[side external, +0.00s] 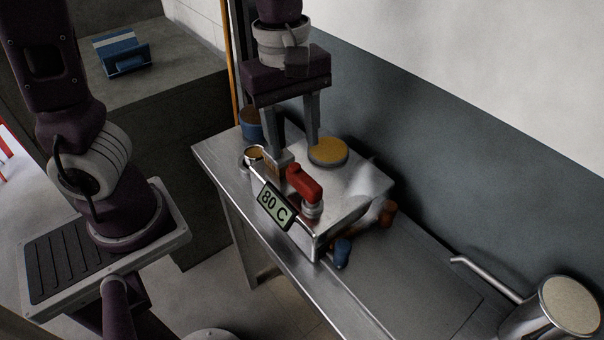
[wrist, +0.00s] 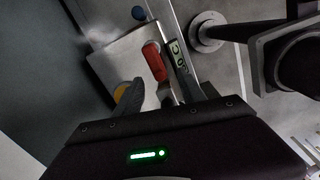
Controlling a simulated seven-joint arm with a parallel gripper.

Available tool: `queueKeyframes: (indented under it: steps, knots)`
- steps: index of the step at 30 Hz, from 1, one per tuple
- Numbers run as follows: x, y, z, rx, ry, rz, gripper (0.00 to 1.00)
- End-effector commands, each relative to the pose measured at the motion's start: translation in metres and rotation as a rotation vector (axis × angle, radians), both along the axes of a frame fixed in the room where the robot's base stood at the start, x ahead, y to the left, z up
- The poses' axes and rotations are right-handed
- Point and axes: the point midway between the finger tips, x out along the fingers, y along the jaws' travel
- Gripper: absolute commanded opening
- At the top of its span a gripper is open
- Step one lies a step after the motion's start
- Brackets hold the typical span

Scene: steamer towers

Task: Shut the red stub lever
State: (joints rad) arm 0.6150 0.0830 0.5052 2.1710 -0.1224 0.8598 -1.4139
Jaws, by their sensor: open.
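The red stub lever (side external: 303,183) sits on a metal post on top of a steel steamer box (side external: 345,205), near its front edge. The box carries an "80 C" display (side external: 276,205). In the wrist view the lever (wrist: 154,62) lies ahead of the fingertips, with the display (wrist: 178,56) beside it. My gripper (side external: 294,150) is open and empty, pointing down over the box. One finger comes down behind the lever's far end, near a small tan-brown block; contact cannot be told. In the wrist view my gripper (wrist: 160,88) has its fingers spread either side of the lever's near end.
A yellow round pad (side external: 328,151) lies on the box top. A small cup (side external: 254,153) and a blue container (side external: 250,124) stand behind left. A blue knob (side external: 342,252) and a brown one (side external: 387,212) stick out at the right, near pale steam. A handled metal pot (side external: 558,310) stands far right.

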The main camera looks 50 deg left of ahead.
Motion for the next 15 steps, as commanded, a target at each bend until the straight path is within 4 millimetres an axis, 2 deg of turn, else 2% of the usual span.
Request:
queueKeyframes:
  steps: [1,4,15]
  knots:
    - [0.006,-0.004,-0.01,0.026,0.024,0.073,0.47]
    - [0.012,-0.007,-0.021,0.054,0.04,0.176,0.47]
    - [0.012,-0.006,-0.083,0.054,0.044,0.194,0.47]
